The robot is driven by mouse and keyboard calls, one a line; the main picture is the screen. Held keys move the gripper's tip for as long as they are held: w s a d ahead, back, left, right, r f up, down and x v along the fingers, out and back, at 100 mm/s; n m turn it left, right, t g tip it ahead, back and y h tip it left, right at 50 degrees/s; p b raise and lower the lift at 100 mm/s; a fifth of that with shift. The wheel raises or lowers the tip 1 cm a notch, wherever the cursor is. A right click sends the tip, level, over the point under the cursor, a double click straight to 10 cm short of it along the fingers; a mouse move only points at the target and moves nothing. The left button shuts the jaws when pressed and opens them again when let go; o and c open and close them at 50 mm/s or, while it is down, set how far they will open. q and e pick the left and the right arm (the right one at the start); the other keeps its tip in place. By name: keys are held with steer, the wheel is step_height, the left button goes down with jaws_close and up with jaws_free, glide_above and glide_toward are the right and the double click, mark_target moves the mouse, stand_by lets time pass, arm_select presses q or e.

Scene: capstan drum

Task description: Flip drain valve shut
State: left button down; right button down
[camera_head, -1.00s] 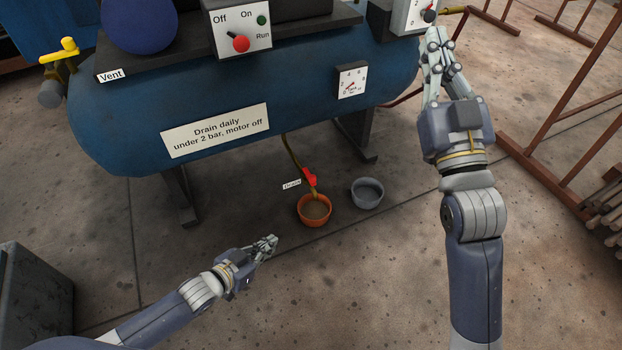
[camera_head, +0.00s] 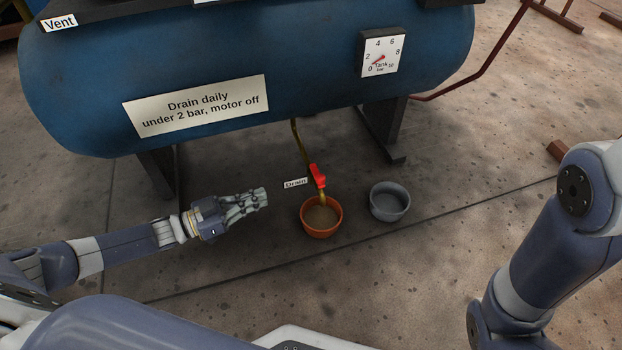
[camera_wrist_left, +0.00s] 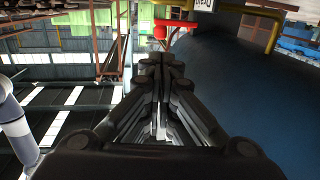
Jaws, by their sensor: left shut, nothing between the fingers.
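The drain valve's red handle (camera_head: 318,176) sits low on a thin brass-coloured pipe under the blue tank, beside a white "Drain" label (camera_head: 295,183). In the head view it slants roughly along the pipe. The spout ends over an orange bowl (camera_head: 306,229) holding brownish liquid. My left gripper (camera_head: 262,196) is shut and empty, left of the valve and apart from it. In the left wrist view the shut fingers (camera_wrist_left: 162,62) point toward a red part (camera_wrist_left: 160,31), which looks like the handle. My right gripper is out of view; only that arm's links show.
The blue tank (camera_head: 210,60) hangs above, with dark legs (camera_head: 384,130) on both sides. A grey bowl (camera_head: 389,204) stands right of the orange one. The tank gauge (camera_head: 381,55) needle points low. The floor in front is clear.

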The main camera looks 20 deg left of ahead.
arm_select(q)
steer(key=b, duration=0.8)
glide_toward(318, 177)
steer(key=x, duration=0.5)
steer(key=shift+w+d, duration=0.1)
steer(key=shift+w+d+r, duration=0.1)
steer(key=shift+w+d, duration=0.35)
steer(key=shift+d, duration=0.05)
